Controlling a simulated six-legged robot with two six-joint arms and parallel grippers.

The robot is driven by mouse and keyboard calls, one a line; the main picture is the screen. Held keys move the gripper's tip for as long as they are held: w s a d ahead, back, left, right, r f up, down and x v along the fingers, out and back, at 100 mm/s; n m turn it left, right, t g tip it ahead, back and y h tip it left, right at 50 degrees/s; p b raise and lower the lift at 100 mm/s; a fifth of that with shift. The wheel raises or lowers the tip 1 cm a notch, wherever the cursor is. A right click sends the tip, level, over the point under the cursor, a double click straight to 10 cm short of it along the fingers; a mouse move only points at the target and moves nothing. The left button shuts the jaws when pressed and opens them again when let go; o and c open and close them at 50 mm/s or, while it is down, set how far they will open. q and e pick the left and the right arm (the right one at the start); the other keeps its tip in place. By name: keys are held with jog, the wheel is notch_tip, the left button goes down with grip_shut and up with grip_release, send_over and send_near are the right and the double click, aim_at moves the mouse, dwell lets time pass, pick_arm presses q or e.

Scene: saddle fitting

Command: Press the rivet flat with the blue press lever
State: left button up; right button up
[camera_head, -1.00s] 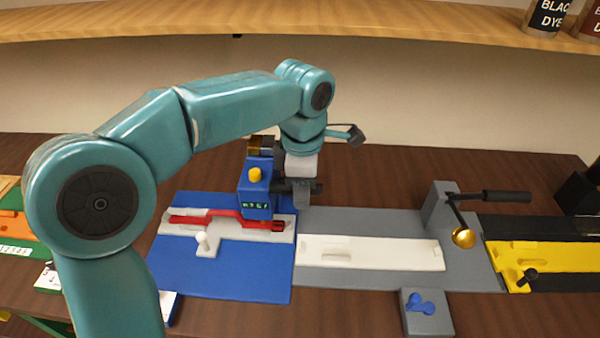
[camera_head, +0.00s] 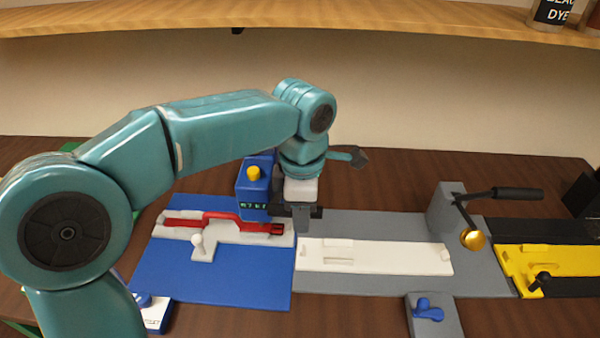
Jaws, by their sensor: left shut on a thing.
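The blue press (camera_head: 252,198) with a yellow knob and a small lit display stands on the blue base plate (camera_head: 210,275). My left gripper (camera_head: 303,216) points down at the press's right side and is shut on its dark lever (camera_head: 316,212), mostly hidden by the fingers. A red strap (camera_head: 222,218) lies in a light grey holder (camera_head: 215,240), its dark end (camera_head: 277,228) close to the press. I cannot make out the rivet. My right gripper is not in view.
A grey plate (camera_head: 400,285) with a white tray (camera_head: 375,257) adjoins on the right. Beyond it are a post with a black handle and gold ball (camera_head: 472,240) and a yellow fixture (camera_head: 560,260). A wooden shelf (camera_head: 300,18) runs overhead.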

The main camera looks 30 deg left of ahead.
pick_arm(q)
notch_tip(320, 180, down, 11)
jog(key=s+d+b, duration=0.1)
jog(key=s+b, duration=0.1)
jog(key=b, duration=0.7)
jog(key=shift+s, duration=0.3)
dwell(0.7)
jog(key=shift+d+r, duration=0.1)
jog(key=shift+r, duration=0.05)
jog(key=shift+w+r+p, duration=0.15)
jog(key=shift+r+p, duration=1.35)
jog(key=shift+r, duration=0.15)
